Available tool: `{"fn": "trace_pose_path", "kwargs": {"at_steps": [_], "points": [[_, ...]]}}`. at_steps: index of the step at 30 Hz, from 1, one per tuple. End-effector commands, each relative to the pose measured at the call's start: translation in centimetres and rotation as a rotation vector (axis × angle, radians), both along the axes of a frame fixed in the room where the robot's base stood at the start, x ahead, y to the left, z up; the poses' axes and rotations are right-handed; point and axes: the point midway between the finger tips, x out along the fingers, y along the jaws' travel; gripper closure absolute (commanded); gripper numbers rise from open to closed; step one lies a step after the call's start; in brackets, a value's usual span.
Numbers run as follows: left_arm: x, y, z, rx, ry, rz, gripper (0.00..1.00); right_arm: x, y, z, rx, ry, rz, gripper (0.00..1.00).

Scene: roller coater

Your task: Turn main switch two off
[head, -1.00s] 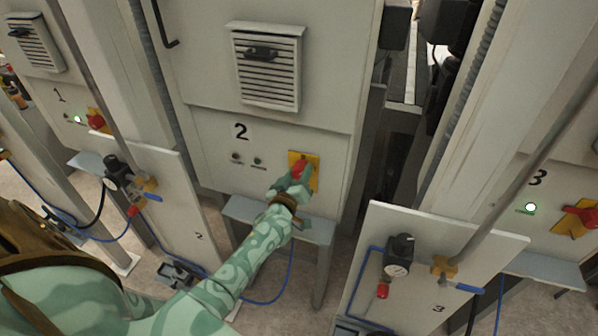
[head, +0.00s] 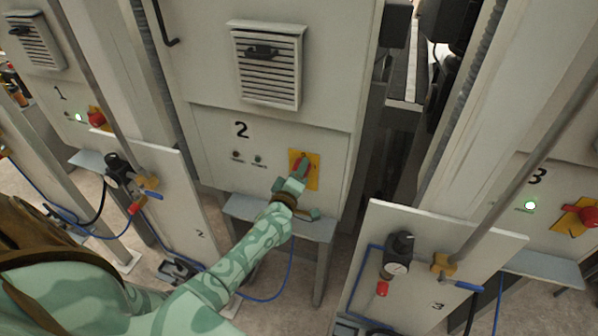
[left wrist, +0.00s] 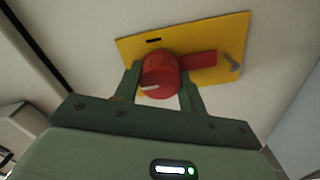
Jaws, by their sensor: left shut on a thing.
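Main switch two is a red rotary knob (left wrist: 160,77) with a red handle bar on a yellow plate (left wrist: 225,42). In the head view its yellow plate (head: 311,180) is on the cabinet panel marked 2, at the right side. My left gripper (head: 302,168) reaches up to the knob from the lower left. In the left wrist view the fingers of my left gripper (left wrist: 160,85) are on both sides of the knob, shut on it. The red bar points right, across the plate. The fingers partly hide the knob in the head view. My right gripper is not in view.
Panel 2's two small lamps (head: 247,158) look dark. Similar red switches are on panel 1 (head: 97,117) and panel 3 (head: 580,216), each with a lit lamp. A grey ledge (head: 240,208) juts out below switch two. White boards with valves stand on either side.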

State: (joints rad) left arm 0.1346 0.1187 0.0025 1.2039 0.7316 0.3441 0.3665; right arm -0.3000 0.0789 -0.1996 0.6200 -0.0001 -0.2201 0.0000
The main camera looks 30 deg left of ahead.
Motion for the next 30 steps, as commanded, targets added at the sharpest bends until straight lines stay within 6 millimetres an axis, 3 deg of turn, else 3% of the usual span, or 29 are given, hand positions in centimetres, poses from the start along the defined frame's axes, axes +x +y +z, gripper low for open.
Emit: {"fn": "trace_pose_path", "kwargs": {"at_steps": [12, 13, 15, 25, 30], "points": [[0.0, 0.1, 0.1, -0.010, -0.004, 0.001, 0.82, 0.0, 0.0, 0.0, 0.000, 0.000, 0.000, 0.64], [0.0, 0.1, 0.1, -0.011, -0.005, 0.001, 0.56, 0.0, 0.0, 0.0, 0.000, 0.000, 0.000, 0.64], [0.0, 0.1, 0.1, -0.010, -0.004, 0.001, 0.37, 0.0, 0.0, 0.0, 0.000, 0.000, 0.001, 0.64], [-0.3, -0.1, 0.0, -0.009, -0.002, 0.000, 0.37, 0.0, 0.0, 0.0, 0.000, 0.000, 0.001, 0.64], [-2.7, -0.6, 0.0, -0.010, -0.001, 0.000, 0.37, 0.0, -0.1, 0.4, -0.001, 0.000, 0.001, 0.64]]}}
